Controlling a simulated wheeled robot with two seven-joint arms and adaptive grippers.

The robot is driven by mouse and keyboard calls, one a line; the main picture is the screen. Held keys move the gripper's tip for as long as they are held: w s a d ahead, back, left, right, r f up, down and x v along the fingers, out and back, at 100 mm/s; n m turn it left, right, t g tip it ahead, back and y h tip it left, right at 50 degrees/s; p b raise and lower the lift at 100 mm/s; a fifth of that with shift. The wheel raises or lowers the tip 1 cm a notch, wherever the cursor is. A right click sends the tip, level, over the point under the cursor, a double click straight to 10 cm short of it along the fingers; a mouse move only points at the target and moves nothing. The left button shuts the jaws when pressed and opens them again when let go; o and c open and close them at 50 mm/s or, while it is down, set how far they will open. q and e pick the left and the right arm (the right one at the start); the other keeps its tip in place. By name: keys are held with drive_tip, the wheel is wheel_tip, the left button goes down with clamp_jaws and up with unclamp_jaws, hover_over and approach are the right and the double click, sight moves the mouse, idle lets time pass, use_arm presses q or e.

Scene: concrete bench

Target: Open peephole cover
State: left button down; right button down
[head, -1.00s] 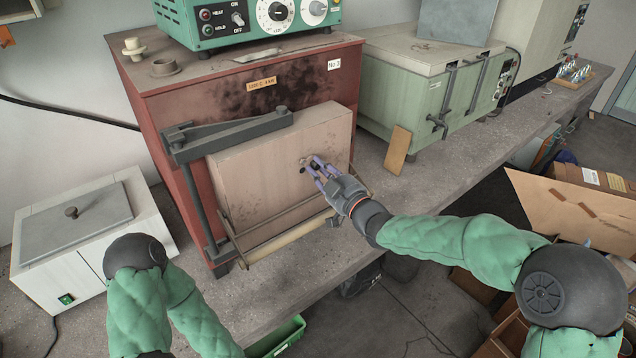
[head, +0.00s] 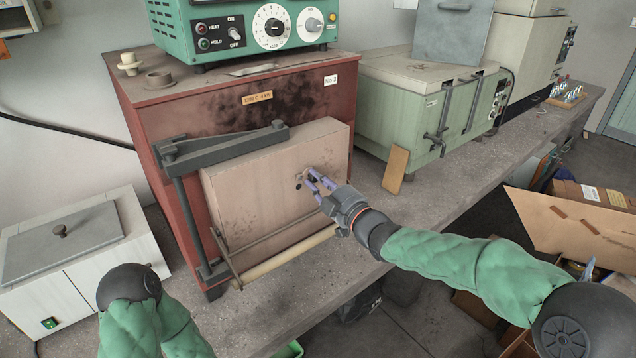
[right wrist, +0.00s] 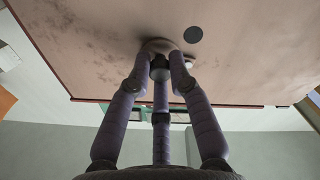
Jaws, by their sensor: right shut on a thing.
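The furnace door (head: 245,190) is a pale, stained slab on the front of the red furnace (head: 190,118). My right gripper (head: 312,180) is at the right part of the door, with its purple fingers against its face. In the right wrist view the fingers (right wrist: 160,70) close around a small dark knob on the round peephole cover (right wrist: 157,46). A dark round hole, the peephole (right wrist: 195,34), shows bare beside the cover. A small pale round piece (right wrist: 189,63) sits partly behind a finger. My left arm shows at the lower left, but its gripper is out of view.
A dark hinge arm (head: 220,146) and a pale bar (head: 290,252) frame the door. A thin tan board (head: 396,170) leans on the green box furnace (head: 400,105). A white lidded box (head: 85,255) stands at left. The bench front by the door is narrow.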

drive_tip(key=c, duration=1.1)
unclamp_jaws()
drive_tip(key=shift+c, duration=0.2)
drive_tip(key=shift+s, duration=0.1)
drive_tip(key=v, duration=1.1)
drive_tip(key=shift+s+d, duration=0.3)
